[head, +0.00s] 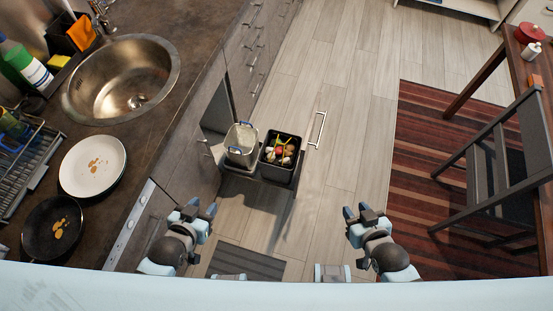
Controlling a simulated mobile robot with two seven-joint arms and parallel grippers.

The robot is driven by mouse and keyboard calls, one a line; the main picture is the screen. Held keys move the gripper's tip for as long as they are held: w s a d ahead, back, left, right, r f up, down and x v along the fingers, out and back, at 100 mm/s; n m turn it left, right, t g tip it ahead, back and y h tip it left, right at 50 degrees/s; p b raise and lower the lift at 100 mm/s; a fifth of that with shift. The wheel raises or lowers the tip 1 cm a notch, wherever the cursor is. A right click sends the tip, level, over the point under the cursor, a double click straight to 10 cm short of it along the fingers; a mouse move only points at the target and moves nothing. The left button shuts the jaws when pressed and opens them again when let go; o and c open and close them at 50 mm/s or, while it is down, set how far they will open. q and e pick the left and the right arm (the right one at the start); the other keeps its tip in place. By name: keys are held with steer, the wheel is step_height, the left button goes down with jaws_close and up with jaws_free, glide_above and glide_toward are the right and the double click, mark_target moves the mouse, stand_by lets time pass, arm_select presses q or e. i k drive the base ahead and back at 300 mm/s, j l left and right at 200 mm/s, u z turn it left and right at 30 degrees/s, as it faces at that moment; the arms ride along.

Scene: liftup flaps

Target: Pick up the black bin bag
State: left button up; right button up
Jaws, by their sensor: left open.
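A black bin bag (270,159) lines the right-hand bin of a pulled-out bin drawer, in the middle of the head view. It holds food scraps, and yellow strips show at its top. My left gripper (200,208) is open and empty, in front of the drawer and to the left of the bag. My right gripper (361,211) looks open and empty, to the right of the bag and nearer to me. Both are apart from the bag. The lower part of the bag is hidden inside the drawer.
A grey bin (241,145) with blue handles sits left of the bag. The counter (155,90) with a sink (124,80), plate (92,166) and pan (52,228) runs along the left. A chair (497,165) and striped rug (425,150) are right. The floor between is clear.

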mark_target(279, 150)
steer(key=z, duration=1.25)
steer(key=i+l+z, duration=0.1)
steer(key=i, duration=0.45)
steer(key=i+l+z, duration=0.1)
steer(key=i, duration=0.45)
steer(key=i+u, duration=0.4)
steer(key=i, duration=0.3)
steer(key=i+l+u, duration=0.1)
steer(key=i+u, duration=0.3)
steer(key=i, duration=0.3)
steer(key=i+u, duration=0.35)
steer(key=i, duration=0.4)
steer(key=i+l+u, duration=0.15)
steer(key=i+u, duration=0.2)
steer(key=i, duration=0.4)
steer(key=i+u, duration=0.25)
steer(key=u, duration=0.15)
steer(key=i+l+u, duration=0.1)
steer(key=i+u, duration=0.3)
steer(key=i+l+u, duration=0.15)
steer(key=u, duration=2.05)
steer(key=i+j+u, duration=0.1)
steer(key=u, duration=0.35)
steer(key=i+j+u, duration=0.15)
steer(key=u, duration=0.3)
steer(key=i+u, duration=0.15)
steer(key=u, duration=0.25)
